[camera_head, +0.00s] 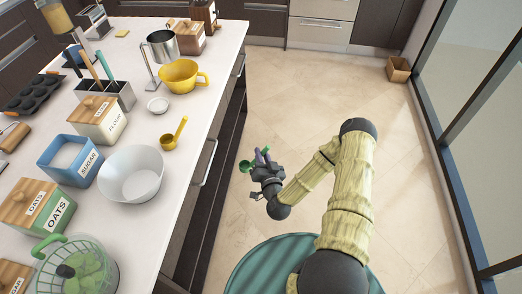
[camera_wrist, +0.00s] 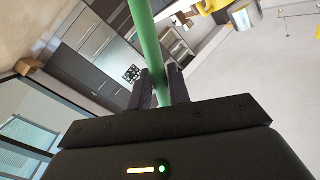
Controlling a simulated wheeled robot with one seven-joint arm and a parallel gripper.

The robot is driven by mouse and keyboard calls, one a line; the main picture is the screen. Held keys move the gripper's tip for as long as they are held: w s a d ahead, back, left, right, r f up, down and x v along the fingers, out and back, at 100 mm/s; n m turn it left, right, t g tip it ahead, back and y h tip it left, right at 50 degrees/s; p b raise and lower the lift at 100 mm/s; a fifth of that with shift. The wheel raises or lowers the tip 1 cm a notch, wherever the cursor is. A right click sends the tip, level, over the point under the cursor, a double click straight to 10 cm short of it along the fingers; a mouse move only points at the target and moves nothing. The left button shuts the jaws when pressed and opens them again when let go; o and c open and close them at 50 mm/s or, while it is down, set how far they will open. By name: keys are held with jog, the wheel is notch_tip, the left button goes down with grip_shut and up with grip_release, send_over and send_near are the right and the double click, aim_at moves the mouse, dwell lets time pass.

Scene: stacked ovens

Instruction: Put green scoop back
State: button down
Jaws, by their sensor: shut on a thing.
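My gripper (camera_head: 263,163) is shut on the green scoop (camera_head: 246,166), off the counter's right side and over the floor. In the wrist view, the scoop's green handle (camera_wrist: 151,45) runs up between my two fingers (camera_wrist: 160,88). The scoop's bowl is outside the wrist view. A yellow scoop (camera_head: 172,137) lies on the counter (camera_head: 186,178). A blue open-topped sugar box (camera_head: 70,158) stands left of a white bowl (camera_head: 131,173); a green oats box (camera_head: 38,207) is nearer.
A flour box (camera_head: 98,118), a utensil holder (camera_head: 113,94), a yellow measuring cup (camera_head: 184,76) and a small white dish (camera_head: 158,105) stand on the counter. A salad spinner (camera_head: 78,268) is at the near end.

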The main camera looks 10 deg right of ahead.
notch_tip(320, 180, down, 6)
jog(key=b, duration=0.5)
